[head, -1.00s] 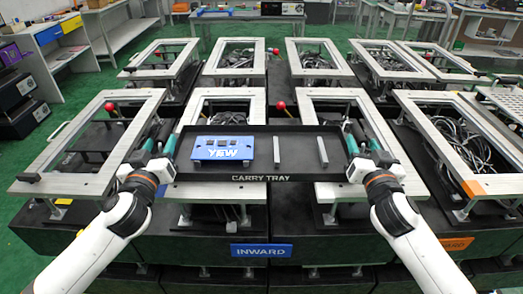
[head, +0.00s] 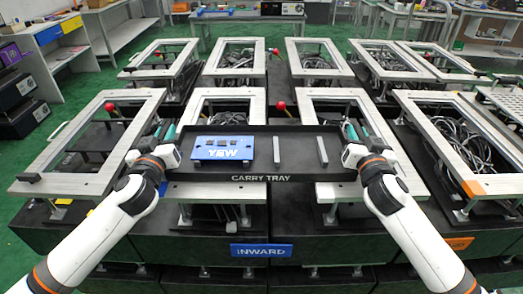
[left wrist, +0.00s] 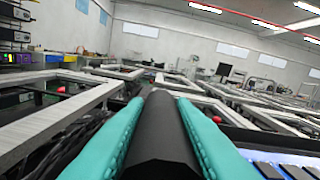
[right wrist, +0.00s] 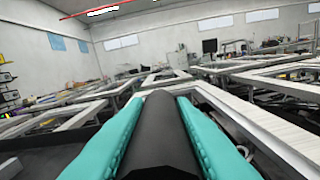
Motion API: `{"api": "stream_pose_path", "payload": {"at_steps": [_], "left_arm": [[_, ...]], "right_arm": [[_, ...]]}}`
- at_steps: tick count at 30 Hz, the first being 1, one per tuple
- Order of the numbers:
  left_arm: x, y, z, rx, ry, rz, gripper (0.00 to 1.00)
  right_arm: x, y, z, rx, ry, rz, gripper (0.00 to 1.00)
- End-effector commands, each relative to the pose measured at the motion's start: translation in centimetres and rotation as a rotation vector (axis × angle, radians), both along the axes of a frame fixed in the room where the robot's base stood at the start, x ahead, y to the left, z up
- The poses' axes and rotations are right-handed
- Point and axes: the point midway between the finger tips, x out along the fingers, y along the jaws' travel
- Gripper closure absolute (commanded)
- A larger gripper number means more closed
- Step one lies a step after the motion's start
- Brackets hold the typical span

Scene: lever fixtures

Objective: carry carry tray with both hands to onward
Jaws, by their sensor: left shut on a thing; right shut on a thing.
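The black carry tray (head: 300,177) is held level above the frames, its label facing me. On it lie a blue plate (head: 223,153) with white letters and dark squares, and two light grey bars, one (head: 277,149) near the middle and one (head: 322,150) to the right. My left gripper (head: 168,133) is at the tray's left end; in the left wrist view its teal fingers (left wrist: 160,130) close on a black handle. My right gripper (head: 352,132) is at the right end; in the right wrist view its teal fingers (right wrist: 160,130) close on the other black handle.
Metal-framed fixtures stand in two rows under and beyond the tray, some with cables inside. Red knobs (head: 281,105) stick up just beyond the tray. A blue INWARD sign (head: 261,251) is on the near front, an orange sign (head: 457,243) to its right. Green floor shows at left.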

Motion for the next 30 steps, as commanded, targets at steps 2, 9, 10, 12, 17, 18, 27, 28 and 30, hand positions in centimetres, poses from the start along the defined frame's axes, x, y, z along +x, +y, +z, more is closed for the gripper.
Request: {"api": "stream_pose_path", "payload": {"at_steps": [2, 9, 10, 12, 17, 18, 27, 28, 30], "left_arm": [[0.0, 0.0, 0.0, 0.0, 0.0, 0.001, 1.0], [0.0, 0.0, 0.2, 0.0, -0.003, 0.001, 1.0], [0.0, 0.0, 0.2, 0.0, -0.003, 0.001, 1.0], [0.0, 0.0, 0.2, 0.0, -0.003, 0.001, 1.0], [0.0, 0.1, 0.8, 0.0, -0.004, 0.001, 1.0], [0.0, 0.1, 1.1, 0.0, -0.004, 0.001, 1.0], [0.0, 0.1, 4.2, 0.001, -0.004, 0.001, 1.0], [0.0, 0.1, 4.6, 0.001, -0.004, 0.001, 1.0], [0.0, 0.1, 5.4, 0.001, -0.004, 0.001, 1.0]], "right_arm": [[0.0, 0.0, 0.0, 0.0, 0.0, 0.0, 1.0], [0.0, 0.0, 0.2, 0.0, -0.003, -0.001, 1.0], [0.0, 0.0, 0.2, 0.0, -0.003, -0.001, 1.0], [0.0, 0.0, 0.2, 0.0, -0.003, -0.001, 1.0], [0.0, 0.0, 0.8, 0.0, -0.003, -0.001, 1.0], [0.0, 0.0, 1.1, 0.0, -0.003, -0.001, 1.0], [0.0, 0.0, 4.2, 0.0, -0.003, -0.001, 1.0], [0.0, 0.0, 4.5, 0.0, -0.003, -0.001, 1.0], [0.0, 0.0, 5.3, 0.0, -0.003, -0.001, 1.0]]}}
